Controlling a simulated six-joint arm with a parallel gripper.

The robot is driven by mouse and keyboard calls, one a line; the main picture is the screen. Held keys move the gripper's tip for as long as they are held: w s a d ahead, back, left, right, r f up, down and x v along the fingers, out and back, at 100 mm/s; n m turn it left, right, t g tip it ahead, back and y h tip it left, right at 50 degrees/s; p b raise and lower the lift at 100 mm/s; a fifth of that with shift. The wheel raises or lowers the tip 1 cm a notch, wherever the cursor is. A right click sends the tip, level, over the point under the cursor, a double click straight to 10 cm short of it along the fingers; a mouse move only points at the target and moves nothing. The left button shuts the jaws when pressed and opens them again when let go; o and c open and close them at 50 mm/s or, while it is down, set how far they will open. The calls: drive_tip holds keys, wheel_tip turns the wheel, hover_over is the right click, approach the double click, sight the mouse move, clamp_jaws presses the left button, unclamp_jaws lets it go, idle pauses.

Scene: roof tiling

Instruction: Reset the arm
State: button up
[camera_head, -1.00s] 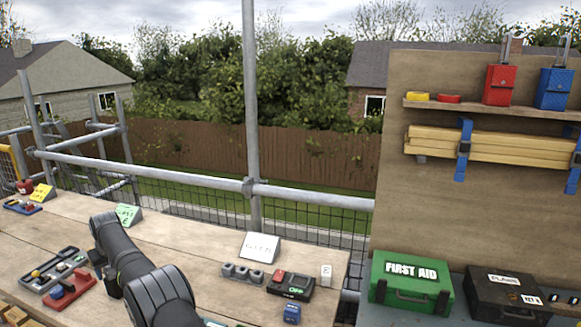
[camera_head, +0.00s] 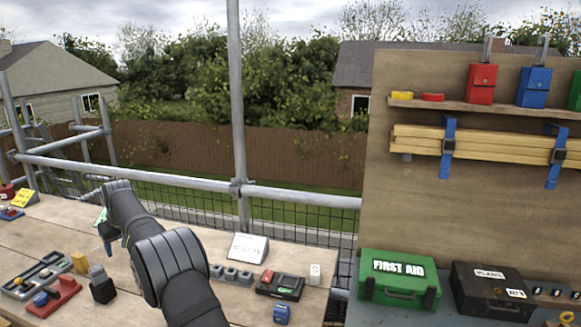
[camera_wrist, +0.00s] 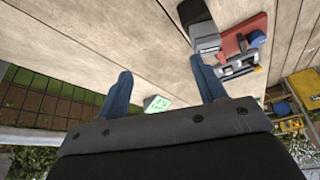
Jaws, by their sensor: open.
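My arm reaches up and left over the wooden bench (camera_head: 195,222) in the head view. My gripper (camera_head: 109,243) hangs at its far end, mostly hidden behind my arm. In the wrist view, my gripper (camera_wrist: 163,84) has its two blue fingers spread wide, with nothing held between them. Bare bench planks and a small card with green writing (camera_wrist: 157,104) show beyond the fingers.
A grey tray (camera_head: 32,274), a red holder (camera_head: 58,299) and a dark block (camera_head: 102,288) lie on the left of the bench. A white sign (camera_head: 248,247), grey sockets (camera_head: 231,274) and a switch box (camera_head: 280,285) stand right of my arm. A scaffold rail (camera_head: 290,194) runs behind.

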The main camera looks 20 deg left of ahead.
drive_tip(key=s+f, duration=0.7)
drive_tip(key=s, duration=0.2)
drive_tip(key=shift+n, duration=0.4)
drive_tip(key=s+a+f, duration=0.4)
drive_tip(key=a, duration=0.1)
drive_tip(key=s+a+f, duration=0.1)
drive_tip(key=a+f, duration=0.1)
drive_tip(key=a, duration=0.1)
drive_tip(key=shift+s+f, duration=0.2)
drive_tip(key=shift+s, duration=0.2)
drive_tip(key=shift+d, duration=0.1)
drive_tip(key=w+d+r, duration=0.9)
drive_tip(key=w+r, duration=0.3)
drive_tip(key=w, duration=0.1)
drive_tip(key=shift+w+r+m, duration=0.25)
drive_tip(key=shift+w+m, duration=0.05)
